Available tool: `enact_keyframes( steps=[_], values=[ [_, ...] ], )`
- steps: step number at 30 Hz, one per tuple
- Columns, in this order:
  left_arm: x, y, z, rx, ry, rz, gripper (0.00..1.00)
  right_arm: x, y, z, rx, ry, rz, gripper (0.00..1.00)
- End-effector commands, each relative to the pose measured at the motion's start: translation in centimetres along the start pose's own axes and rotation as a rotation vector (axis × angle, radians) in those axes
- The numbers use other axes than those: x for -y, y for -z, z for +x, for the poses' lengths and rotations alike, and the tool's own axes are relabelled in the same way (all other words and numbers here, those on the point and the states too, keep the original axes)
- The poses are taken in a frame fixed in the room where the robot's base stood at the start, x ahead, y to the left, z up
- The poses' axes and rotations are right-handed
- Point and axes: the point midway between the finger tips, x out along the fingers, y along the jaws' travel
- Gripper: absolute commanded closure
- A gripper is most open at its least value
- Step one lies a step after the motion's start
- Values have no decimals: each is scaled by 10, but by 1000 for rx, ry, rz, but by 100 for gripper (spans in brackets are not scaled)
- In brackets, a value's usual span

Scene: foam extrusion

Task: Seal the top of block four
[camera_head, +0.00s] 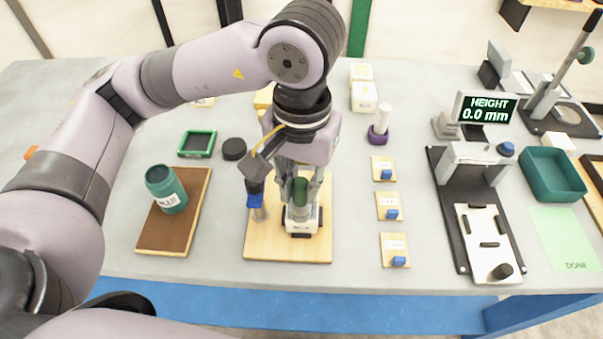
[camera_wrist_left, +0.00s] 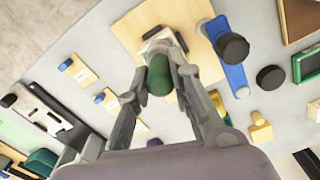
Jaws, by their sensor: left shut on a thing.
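My left gripper (camera_head: 300,182) points down over the wooden board (camera_head: 262,245) in the middle of the table. It is shut on a dark green rounded piece (camera_head: 300,191), which also shows between the fingers in the left wrist view (camera_wrist_left: 160,75). A white block with a dark marking (camera_head: 300,222) sits on the board just below the green piece. The block also shows behind it in the left wrist view (camera_wrist_left: 160,38). I cannot tell whether piece and block touch. The fingers and the green piece hide part of the block. My right gripper is not in view.
A blue-and-metal post (camera_head: 259,208) stands close left of the block. A teal pot (camera_head: 166,189) sits on a brown board. A green-rimmed tray (camera_head: 197,144), white blocks (camera_head: 363,97) and a purple holder (camera_head: 378,136) stand behind. The height gauge (camera_head: 487,108) reads 0.0 mm.

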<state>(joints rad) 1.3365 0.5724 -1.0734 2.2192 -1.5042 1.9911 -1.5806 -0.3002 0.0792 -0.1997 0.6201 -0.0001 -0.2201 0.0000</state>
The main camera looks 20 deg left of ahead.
Motion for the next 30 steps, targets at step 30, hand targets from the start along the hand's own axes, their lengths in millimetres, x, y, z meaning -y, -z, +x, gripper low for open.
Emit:
enact_keyframes(
  steps=[30],
  values=[
    [-5, -15, -52, -3, -1, -1, 100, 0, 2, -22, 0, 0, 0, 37]
  ],
)
